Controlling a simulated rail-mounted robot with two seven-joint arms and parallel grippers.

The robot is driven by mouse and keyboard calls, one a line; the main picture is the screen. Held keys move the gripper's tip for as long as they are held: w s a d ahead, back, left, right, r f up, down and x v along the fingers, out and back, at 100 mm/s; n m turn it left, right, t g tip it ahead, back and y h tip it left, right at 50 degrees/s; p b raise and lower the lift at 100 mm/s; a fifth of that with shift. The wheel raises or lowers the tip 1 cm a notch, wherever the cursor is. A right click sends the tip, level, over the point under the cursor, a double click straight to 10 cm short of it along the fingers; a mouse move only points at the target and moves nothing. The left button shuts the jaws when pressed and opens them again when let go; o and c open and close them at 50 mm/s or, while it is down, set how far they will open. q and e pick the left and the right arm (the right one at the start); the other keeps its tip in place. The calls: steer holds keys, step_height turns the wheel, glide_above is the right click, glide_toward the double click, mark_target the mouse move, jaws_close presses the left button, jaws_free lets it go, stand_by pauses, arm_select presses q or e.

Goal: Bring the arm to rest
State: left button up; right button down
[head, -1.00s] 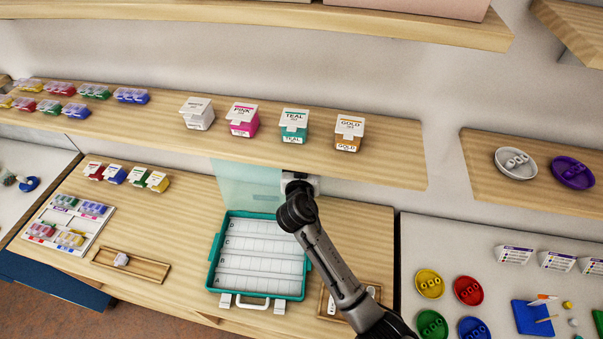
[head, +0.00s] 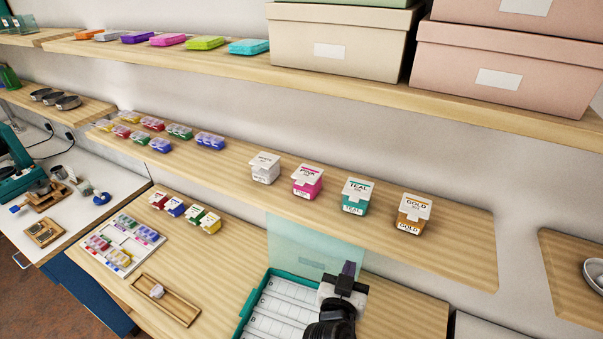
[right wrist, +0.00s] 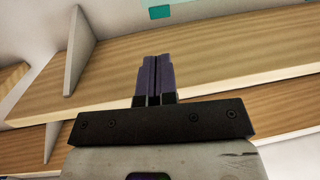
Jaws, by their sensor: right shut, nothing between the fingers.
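My right gripper (head: 348,269) is in the lower right of the head view, over the open teal case (head: 248,306) and in front of its raised clear lid (head: 300,246). Its purple fingers point up and away. In the right wrist view the fingers of the right gripper (right wrist: 156,78) are pressed together with nothing between them. A wooden shelf edge is behind them there. My left gripper is in neither view.
A long shelf (head: 450,245) above the case holds several labelled tubs, among them a gold one (head: 413,214). Large boxes (head: 335,45) stand on the shelf above. A wooden tray (head: 168,300) and a bead rack (head: 122,262) lie left on the table.

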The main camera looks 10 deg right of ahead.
steer(key=s+d+f+n+g+y, duration=0.2)
steer(key=s+f+g+y, duration=0.3)
steer(key=s, duration=0.6)
steer(key=s+d+f+n+g, duration=0.2)
steer(key=s+f+n+g, duration=0.1)
steer(key=s+f, duration=0.65)
steer(key=s+d+f+n+g+y, duration=0.25)
steer(key=s+f+g, duration=0.2)
steer(key=s, duration=0.85)
step_height(320, 180, up, 16)
steer(key=t+p, duration=0.1)
steer(key=p, duration=1.4)
steer(key=shift+w+a+f, duration=0.2)
steer(key=shift+w+f, duration=0.05)
steer(key=shift+w, duration=0.05)
